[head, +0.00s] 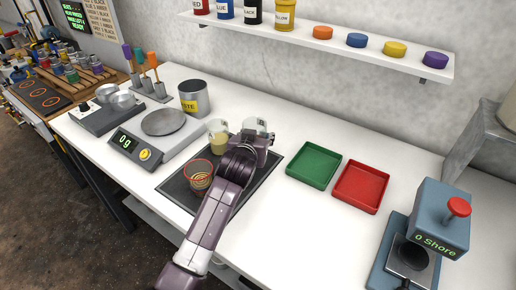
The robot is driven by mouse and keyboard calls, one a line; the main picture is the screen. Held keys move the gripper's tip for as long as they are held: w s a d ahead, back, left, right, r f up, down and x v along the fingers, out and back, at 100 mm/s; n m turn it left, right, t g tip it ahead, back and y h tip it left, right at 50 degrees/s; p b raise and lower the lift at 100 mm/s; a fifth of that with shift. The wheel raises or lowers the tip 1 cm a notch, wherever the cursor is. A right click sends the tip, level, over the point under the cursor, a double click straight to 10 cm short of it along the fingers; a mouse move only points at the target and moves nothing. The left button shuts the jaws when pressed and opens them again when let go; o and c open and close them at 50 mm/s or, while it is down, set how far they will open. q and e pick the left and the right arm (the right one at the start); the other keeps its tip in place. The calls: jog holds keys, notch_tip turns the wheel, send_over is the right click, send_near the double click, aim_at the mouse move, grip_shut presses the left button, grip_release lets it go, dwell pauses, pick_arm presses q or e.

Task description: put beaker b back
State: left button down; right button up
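One beaker (219,142) holds pale yellow liquid. Another beaker (250,124) at the mat's back right is partly hidden behind my gripper. The labels are too small to read, so I cannot tell which is beaker b. My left gripper (267,139) is over the back right of the mat, right at the partly hidden beaker. Its fingers are too hidden to show whether they grip it. My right gripper is not in view.
A scale (160,135) reading 0 g and a grey waste can (194,98) stand left of and behind the mat. A green tray (313,165) and a red tray (360,187) lie to the right. A press device (430,235) stands front right. A shelf (350,58) runs along the wall.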

pick_arm(q)
jog(key=shift+f, duration=0.85)
notch_tip(320, 180, down, 4)
jog(key=shift+f, duration=0.15)
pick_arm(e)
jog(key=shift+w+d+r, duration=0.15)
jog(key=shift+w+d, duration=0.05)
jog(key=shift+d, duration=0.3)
pick_arm(q)
jog(key=shift+f, duration=0.15)
jog(key=c, duration=1)
grip_release()
jog(key=shift+c, duration=0.2)
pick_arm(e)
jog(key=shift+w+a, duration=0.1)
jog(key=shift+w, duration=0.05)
pick_arm(q)
jog(key=shift+s, duration=0.1)
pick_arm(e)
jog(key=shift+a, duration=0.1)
